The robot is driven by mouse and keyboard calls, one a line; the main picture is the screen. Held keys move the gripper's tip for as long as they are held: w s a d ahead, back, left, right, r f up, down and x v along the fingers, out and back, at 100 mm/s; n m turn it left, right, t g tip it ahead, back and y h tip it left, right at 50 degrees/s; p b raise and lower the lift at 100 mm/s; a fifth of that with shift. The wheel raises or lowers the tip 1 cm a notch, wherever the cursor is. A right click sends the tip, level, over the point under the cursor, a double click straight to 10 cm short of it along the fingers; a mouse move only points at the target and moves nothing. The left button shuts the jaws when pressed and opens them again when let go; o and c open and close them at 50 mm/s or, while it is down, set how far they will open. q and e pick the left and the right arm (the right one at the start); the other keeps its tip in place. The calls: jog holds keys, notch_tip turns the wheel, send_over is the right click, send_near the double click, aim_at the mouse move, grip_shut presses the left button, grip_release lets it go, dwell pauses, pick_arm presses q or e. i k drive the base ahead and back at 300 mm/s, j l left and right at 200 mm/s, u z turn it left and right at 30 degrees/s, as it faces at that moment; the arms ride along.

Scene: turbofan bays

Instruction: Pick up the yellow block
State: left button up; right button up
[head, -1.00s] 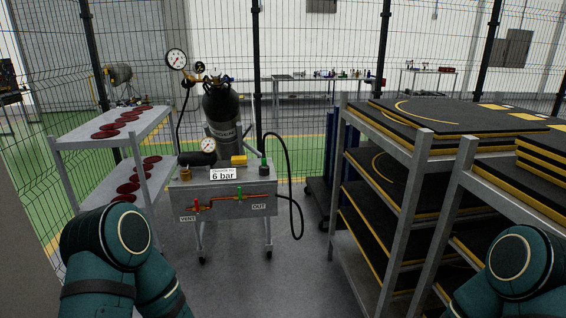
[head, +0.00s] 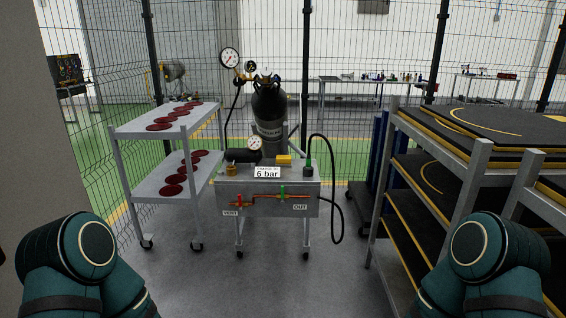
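A small yellow block (head: 284,160) sits on top of the grey metal cart (head: 270,205), right of centre on its upper surface. It is beside the white "6 bar" label and left of a dark fitting with a green base (head: 308,168). The cart stands ahead of me, across a stretch of floor. Parts of my two teal arms show at the lower left and lower right. Neither gripper is in the picture.
A two-tier shelf cart (head: 160,130) with dark red discs stands left. A black gas cylinder (head: 270,108) with gauges is behind the cart. A rack of dark panels (head: 470,145) blocks the right. A black hose (head: 337,205) loops at the cart's right. Floor (head: 265,275) before me is clear.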

aim_at(281, 160)
jog(key=i+j+u, duration=0.1)
jog(key=i, duration=0.35)
jog(key=i+j, duration=0.25)
jog(key=i, duration=0.25)
jog(key=u, duration=0.05)
